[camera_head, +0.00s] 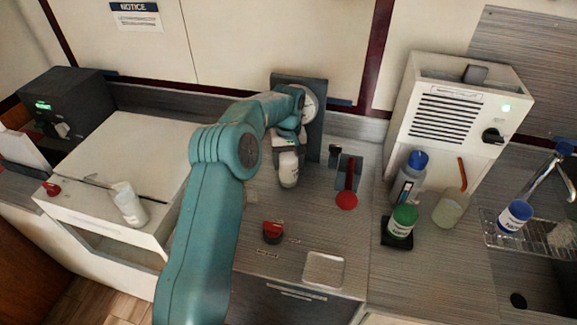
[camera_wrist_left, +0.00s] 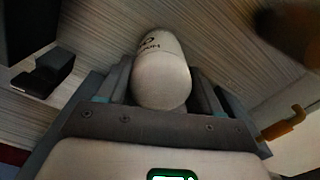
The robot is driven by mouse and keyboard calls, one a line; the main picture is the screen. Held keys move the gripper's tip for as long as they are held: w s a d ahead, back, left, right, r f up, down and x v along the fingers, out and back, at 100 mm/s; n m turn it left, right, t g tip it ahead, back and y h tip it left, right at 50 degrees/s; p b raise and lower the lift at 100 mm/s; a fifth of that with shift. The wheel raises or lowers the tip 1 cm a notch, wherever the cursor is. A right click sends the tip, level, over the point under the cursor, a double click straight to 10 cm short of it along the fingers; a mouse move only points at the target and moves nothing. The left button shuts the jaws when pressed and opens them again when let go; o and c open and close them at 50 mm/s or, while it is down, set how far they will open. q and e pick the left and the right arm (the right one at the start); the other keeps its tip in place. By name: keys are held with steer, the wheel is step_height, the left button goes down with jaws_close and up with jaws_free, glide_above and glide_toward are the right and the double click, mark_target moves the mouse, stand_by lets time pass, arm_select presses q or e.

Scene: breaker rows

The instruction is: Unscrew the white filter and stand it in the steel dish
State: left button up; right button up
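The white filter (camera_head: 288,172) is a white cylinder with dark print, in front of the dark back panel with a round gauge. It also shows in the left wrist view (camera_wrist_left: 162,78), between the two grey fingers. My left gripper (camera_head: 288,143) is at its upper part, and the fingers look closed against its sides. I cannot tell whether the filter is still attached above; the arm and gripper hide that part. The steel dish (camera_head: 323,269) is a shallow, empty square near the counter's front edge. My right gripper is not in view.
A red-handled lever (camera_head: 347,190) stands right of the filter, and a red knob (camera_head: 272,231) lies left of the dish. Another white cylinder (camera_head: 129,204) stands on the left cabinet. Counter between filter and dish is mostly clear.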

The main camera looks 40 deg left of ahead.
arm_select(q)
steer(key=shift+o, duration=1.3)
steer(key=shift+r, duration=0.25)
steer(key=shift+d, duration=0.1)
